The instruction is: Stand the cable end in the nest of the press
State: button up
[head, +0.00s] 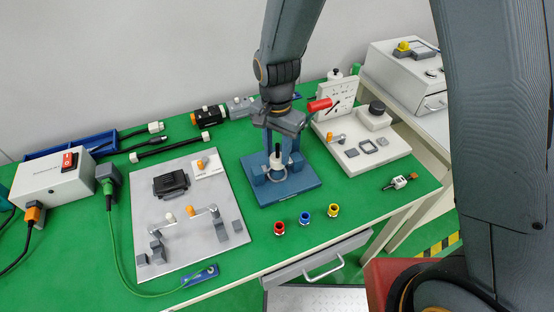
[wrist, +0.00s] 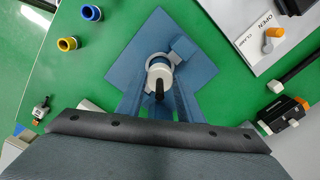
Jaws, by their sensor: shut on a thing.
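The blue press (head: 300,187) stands near the middle of the green bench. Its base plate (wrist: 205,68) fills the middle of the wrist view. My gripper (head: 279,150) points down over the press, with its fingers (wrist: 160,82) shut on a white round piece with a black tip, which I take for the cable end (wrist: 160,68). The cable end also shows in the head view as a small dark and white upright shape (head: 277,160). It looks upright over the press base. The nest is hidden under it, and I cannot tell whether the cable end touches it.
A grey fixture plate (head: 190,245) lies left of the press. A pale dial-panel unit (head: 365,150) with a red handle (head: 320,104) stands close on the right. Red (head: 279,228), blue (head: 305,218) and yellow (head: 333,210) rings sit in front. A small connector (head: 400,182) lies near the right edge.

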aim_at(277, 157)
notch_tip(277, 157, down, 4)
jog(key=shift+r+p, duration=0.15)
jog(key=shift+p, duration=0.35)
jog(key=shift+f, duration=0.35)
grip_shut()
jog(key=o, duration=1)
grip_release()
jog(key=shift+o, duration=0.5)
jog(key=shift+r, duration=0.1)
